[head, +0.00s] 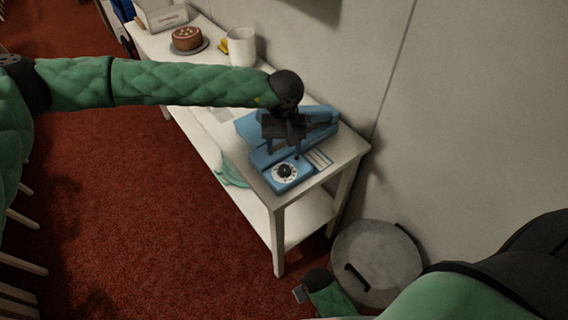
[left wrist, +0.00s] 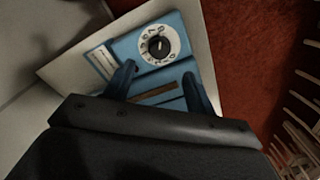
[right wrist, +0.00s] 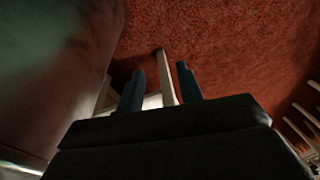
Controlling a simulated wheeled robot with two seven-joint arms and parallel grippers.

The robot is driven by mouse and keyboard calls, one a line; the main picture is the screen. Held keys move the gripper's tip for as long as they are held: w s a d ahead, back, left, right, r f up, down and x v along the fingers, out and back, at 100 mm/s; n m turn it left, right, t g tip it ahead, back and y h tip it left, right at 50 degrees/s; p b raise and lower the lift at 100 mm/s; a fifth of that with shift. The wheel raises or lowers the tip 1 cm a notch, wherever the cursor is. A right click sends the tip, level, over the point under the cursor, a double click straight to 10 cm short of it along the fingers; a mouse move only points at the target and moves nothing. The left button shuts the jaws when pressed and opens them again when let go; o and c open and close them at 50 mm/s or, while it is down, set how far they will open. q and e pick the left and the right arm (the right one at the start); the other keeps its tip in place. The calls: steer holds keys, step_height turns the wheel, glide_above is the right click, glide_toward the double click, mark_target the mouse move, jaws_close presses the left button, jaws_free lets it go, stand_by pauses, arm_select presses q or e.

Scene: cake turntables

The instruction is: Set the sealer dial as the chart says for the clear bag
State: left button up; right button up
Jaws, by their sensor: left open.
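The blue sealer (head: 262,158) stands at the near end of the white table. Its round white dial with a black knob (head: 285,171) faces up; the left wrist view shows the dial (left wrist: 158,44) with numbers around it. A small printed chart (head: 320,160) lies beside the dial and also shows in the left wrist view (left wrist: 102,62); its text is too small to read. My left gripper (head: 283,153) is open above the sealer, its fingertips short of the dial and apart from the knob. My right gripper (right wrist: 159,72) is open and empty, low near the floor. I cannot make out the clear bag for certain.
The white table (head: 335,172) holds a brown cake (head: 187,38), a white mug-like container (head: 241,46) and a box (head: 163,17) farther back. A teal item (head: 232,174) lies on the lower shelf. A round grey bin (head: 378,262) stands by the wall.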

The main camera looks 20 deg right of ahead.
mark_target(284, 167)
arm_select(q)
steer(key=shift+f, duration=0.2)
step_height(284, 167, down, 6)
steer(key=p, duration=0.2)
steer(key=shift+s+r+p, duration=0.1)
steer(key=shift+p, duration=0.25)
steer(key=shift+f, duration=0.75)
arm_select(e)
step_height(284, 167, down, 10)
steer(key=s+d, duration=0.2)
steer(key=shift+s+f, duration=0.25)
arm_select(q)
steer(key=c, duration=0.9)
